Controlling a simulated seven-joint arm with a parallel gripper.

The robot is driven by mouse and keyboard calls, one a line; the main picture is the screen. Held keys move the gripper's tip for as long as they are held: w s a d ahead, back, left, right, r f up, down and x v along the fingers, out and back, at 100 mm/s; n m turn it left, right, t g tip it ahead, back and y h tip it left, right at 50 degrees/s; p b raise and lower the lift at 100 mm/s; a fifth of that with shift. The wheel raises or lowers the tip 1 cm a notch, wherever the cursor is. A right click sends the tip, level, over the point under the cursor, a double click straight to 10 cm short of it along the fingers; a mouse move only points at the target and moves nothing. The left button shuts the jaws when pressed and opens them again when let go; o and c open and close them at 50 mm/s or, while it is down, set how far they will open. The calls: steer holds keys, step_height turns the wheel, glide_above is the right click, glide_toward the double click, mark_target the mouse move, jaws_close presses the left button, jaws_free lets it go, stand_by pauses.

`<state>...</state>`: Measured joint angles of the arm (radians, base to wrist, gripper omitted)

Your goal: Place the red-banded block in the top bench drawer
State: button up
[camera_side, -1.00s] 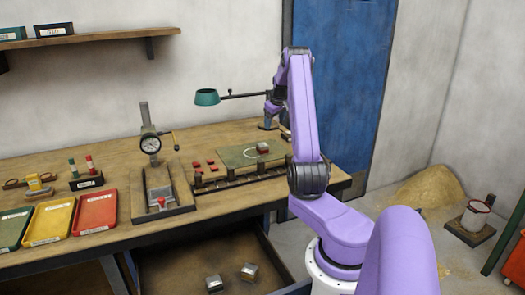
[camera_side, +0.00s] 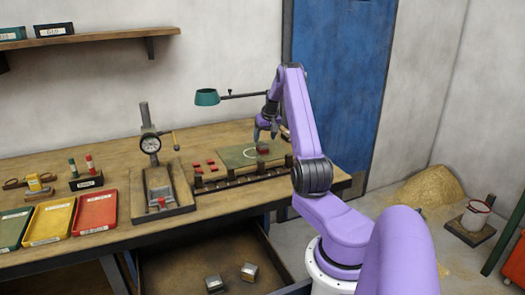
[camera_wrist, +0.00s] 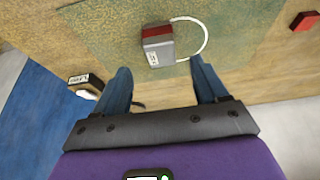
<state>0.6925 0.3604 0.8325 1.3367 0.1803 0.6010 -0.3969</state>
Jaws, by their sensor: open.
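The red-banded block (camera_wrist: 157,47) is grey with a red band at one end and a white label. It rests on the green mat (camera_wrist: 95,30), beside a white curved outline. In the side view the block (camera_side: 263,151) is small and partly hidden under my gripper (camera_side: 265,131). In the wrist view my gripper (camera_wrist: 160,70) is open, its two blue fingers apart and empty. The block lies just beyond the fingertips, between their lines. The drawer (camera_side: 180,268) under the bench is open, with two grey blocks (camera_side: 249,271) inside.
A dark rail with posts (camera_side: 240,178) runs along the mat's front. Small red pieces (camera_side: 197,170) lie left of it. A dial gauge stand (camera_side: 150,145) and red tray (camera_side: 96,212) stand further left. A dark labelled block (camera_wrist: 86,82) sits near the bench edge.

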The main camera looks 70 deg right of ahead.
mark_target(263, 145)
steer(key=shift+x, duration=3.25)
steer(key=shift+a, duration=0.15)
steer(key=c, duration=1.3)
jaws_close()
